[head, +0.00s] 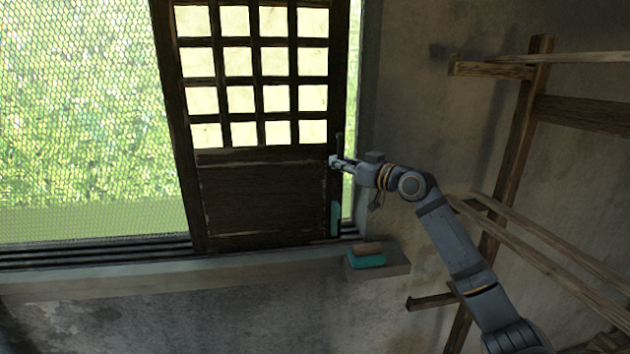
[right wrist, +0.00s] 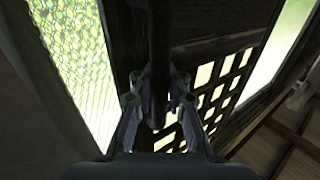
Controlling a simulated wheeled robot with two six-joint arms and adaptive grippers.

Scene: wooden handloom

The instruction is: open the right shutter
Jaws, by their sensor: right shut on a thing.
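The right shutter (head: 262,198) is a dark wooden panel with a lattice of pale panes above a solid lower board. It stands in the sill track at the right part of the window, with a bright strip of opening along its right edge and a wide netted opening to its left. My right gripper (head: 338,162) is at the shutter's right edge, shut on a dark upright bar there. In the right wrist view the fingers (right wrist: 158,100) close around this dark bar (right wrist: 161,45), with the lattice behind. My left gripper is not in view.
A small ledge (head: 395,265) with a teal and brown brush (head: 367,256) juts out below the window's right end. Wooden loom beams (head: 515,150) stand at the right, near my right arm. The window sill (head: 120,275) is bare at the left.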

